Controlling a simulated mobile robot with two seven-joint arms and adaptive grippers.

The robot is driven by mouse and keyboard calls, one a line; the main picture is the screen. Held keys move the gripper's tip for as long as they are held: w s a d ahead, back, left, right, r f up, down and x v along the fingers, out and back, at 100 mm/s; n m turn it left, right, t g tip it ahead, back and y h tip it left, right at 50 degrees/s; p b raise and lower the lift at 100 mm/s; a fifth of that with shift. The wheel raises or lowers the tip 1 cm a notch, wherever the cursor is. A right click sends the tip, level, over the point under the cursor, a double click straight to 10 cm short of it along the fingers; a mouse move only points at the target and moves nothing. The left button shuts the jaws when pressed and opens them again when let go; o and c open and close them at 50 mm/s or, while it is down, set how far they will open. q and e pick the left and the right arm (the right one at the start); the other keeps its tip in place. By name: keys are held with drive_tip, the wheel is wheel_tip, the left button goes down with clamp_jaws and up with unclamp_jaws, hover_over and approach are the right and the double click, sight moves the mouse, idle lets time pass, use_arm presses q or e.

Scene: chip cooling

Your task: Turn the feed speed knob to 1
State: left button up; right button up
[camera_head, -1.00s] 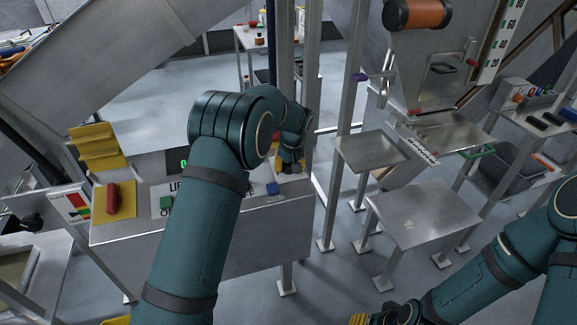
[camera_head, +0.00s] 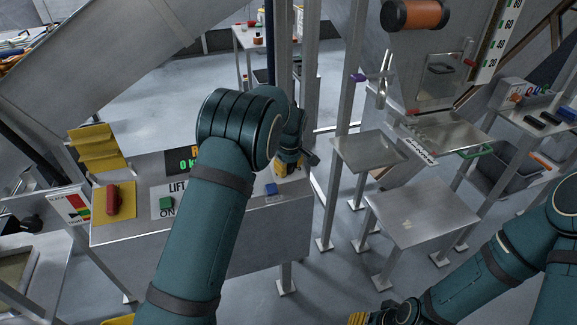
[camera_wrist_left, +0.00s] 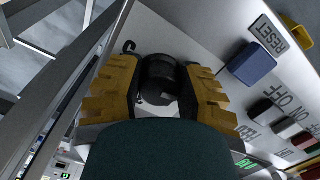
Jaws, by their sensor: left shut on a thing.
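A black round knob (camera_wrist_left: 160,78) stands on the console panel in the left wrist view. The yellow fingers of my left gripper (camera_wrist_left: 158,92) are on both sides of it and shut on it. In the head view the left gripper (camera_head: 285,168) is at the right end of the console (camera_head: 225,232), partly behind my arm, and the knob is hidden there. No number or setting of the knob is readable. Only part of my right gripper (camera_head: 374,317) shows at the bottom edge, apart from the console.
A blue RESET button (camera_wrist_left: 251,63) sits beside the knob, and it also shows in the head view (camera_head: 271,189). A green button (camera_head: 166,203) and a red handle (camera_head: 113,201) lie farther left. A metal post (camera_head: 289,100) stands close behind the gripper.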

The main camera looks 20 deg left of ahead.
use_arm(q)
drive_tip(key=shift+f+n, duration=0.15)
drive_tip(key=shift+n, duration=0.15)
drive_tip(key=o, duration=1.2)
drive_tip(key=a+v, duration=0.1)
drive_tip(key=v, duration=1.1)
drive_tip(key=shift+d, duration=0.45)
